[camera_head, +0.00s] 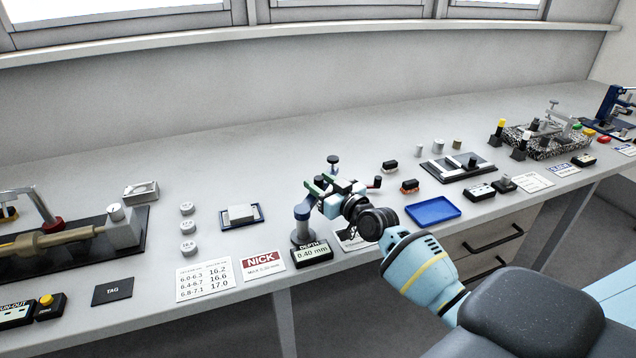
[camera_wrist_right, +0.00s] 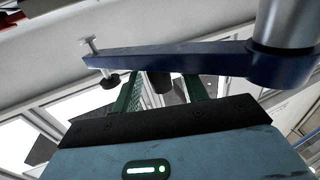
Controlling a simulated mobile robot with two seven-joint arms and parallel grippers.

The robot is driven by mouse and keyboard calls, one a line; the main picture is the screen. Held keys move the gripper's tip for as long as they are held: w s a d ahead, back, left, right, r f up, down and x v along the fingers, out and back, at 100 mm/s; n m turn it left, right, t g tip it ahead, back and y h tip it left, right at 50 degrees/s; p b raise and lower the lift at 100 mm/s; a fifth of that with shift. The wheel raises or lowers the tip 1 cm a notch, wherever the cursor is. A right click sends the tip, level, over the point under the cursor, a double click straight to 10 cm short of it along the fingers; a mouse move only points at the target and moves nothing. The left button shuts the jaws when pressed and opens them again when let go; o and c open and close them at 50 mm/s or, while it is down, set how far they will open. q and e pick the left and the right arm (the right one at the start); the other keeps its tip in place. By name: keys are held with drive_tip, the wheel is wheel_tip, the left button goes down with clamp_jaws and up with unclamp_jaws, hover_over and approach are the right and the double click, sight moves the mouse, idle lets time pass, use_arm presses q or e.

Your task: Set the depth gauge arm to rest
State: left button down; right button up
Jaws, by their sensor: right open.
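The depth gauge stands on the bench in the middle of the head view, with a grey post (camera_head: 301,228) and a dark blue arm (camera_head: 304,209). Its display (camera_head: 312,253) reads 0.40 mm. My right gripper (camera_head: 334,184) is at the gauge arm, open, and hides part of it. In the right wrist view the blue arm (camera_wrist_right: 190,61) runs from the post at right to a screw at left, across the green fingertips (camera_wrist_right: 163,85). A dark cylinder shows between the fingers. I cannot tell whether they touch the arm. My left gripper is not in view.
A red NICK card (camera_head: 263,262) and a number card (camera_head: 205,280) lie left of the gauge. A blue tray (camera_head: 433,211) and small dark blocks are to its right. A grey block on a blue plate (camera_head: 241,216) lies left. Bare bench lies behind.

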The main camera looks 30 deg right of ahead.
drive_tip(key=shift+w, duration=0.5)
clamp_jaws()
